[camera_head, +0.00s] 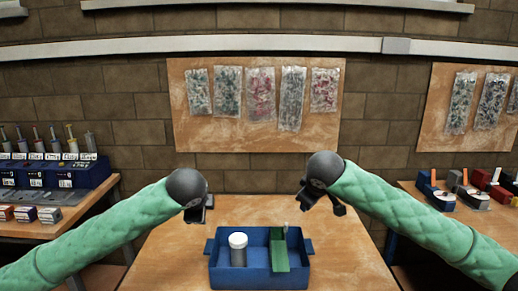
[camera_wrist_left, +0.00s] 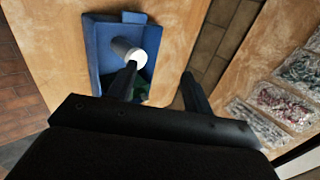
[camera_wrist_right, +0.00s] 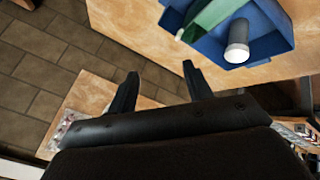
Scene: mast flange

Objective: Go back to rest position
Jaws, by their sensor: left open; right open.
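My left gripper (camera_head: 198,212) hangs above the table, left of and behind the blue tray. It is open and empty, and its fingers show in the left wrist view (camera_wrist_left: 160,88). My right gripper (camera_head: 322,203) is above the table, right of and behind the tray. It is open and empty, with its fingers apart in the right wrist view (camera_wrist_right: 158,85). The blue tray (camera_head: 222,275) stands at the front of the table. A white-capped cylinder (camera_head: 238,250) stands upright in its left part. A green piece (camera_head: 279,252) is in its right part.
The wooden table (camera_head: 340,262) is bare around the tray. A left side table holds blue racks (camera_head: 60,172) and small boxes (camera_head: 50,214). A right side table holds red and grey items (camera_head: 478,185). A board with bagged parts (camera_head: 262,143) hangs on the brick wall.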

